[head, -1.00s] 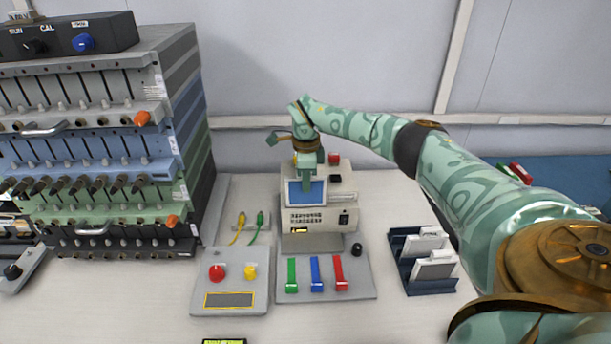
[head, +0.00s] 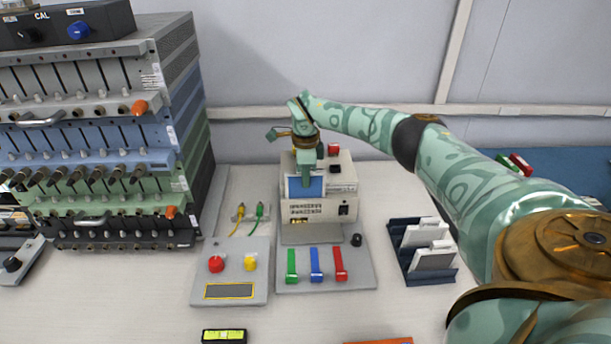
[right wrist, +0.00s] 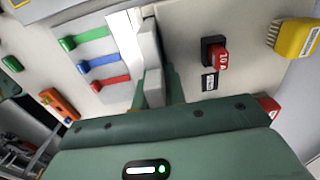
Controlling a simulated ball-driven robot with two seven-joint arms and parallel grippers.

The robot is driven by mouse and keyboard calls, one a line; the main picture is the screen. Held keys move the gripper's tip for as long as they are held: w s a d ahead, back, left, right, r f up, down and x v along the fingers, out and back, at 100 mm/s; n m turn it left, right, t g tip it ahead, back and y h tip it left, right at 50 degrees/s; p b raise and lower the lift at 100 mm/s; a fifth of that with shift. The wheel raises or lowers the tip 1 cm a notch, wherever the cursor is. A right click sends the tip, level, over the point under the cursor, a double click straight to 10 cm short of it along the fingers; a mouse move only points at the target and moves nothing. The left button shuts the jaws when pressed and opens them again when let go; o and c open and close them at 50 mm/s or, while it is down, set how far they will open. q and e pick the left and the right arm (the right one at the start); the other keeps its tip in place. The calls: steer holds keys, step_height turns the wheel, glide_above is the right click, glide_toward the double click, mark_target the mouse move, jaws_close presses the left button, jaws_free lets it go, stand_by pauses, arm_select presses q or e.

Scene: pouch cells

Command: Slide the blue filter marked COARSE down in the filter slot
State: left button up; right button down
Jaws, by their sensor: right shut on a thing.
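A blue pane in a pale frame, which I take for the blue filter (head: 293,188), stands upright at the front left of a cream instrument (head: 342,208). Its COARSE marking is not legible. My right gripper (head: 307,178) points down and is shut on its upper part, covering its middle. In the right wrist view the gripper (right wrist: 158,92) closes on a grey slab, apparently the filter seen edge-on (right wrist: 151,50). The slot is hidden behind the pane and fingers, so I cannot tell how deep the filter sits. My left gripper is not in view.
Green, blue and red tabs (head: 315,264) stand on the grey plate before the instrument. A panel with red and yellow buttons (head: 230,270) is left of it. A dark blue rack (head: 436,283) holds white cells at right. A tall module stack (head: 95,150) fills the left.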

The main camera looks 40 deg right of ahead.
steer(key=shift+f, duration=0.15)
steer(key=shift+f, duration=0.3)
steer(key=c, duration=1.4)
jaws_free()
steer(key=shift+o, duration=0.2)
steer(key=shift+r, duration=0.1)
step_height(320, 180, up, 16)
steer(key=p, duration=0.4)
steer(key=shift+r, duration=0.1)
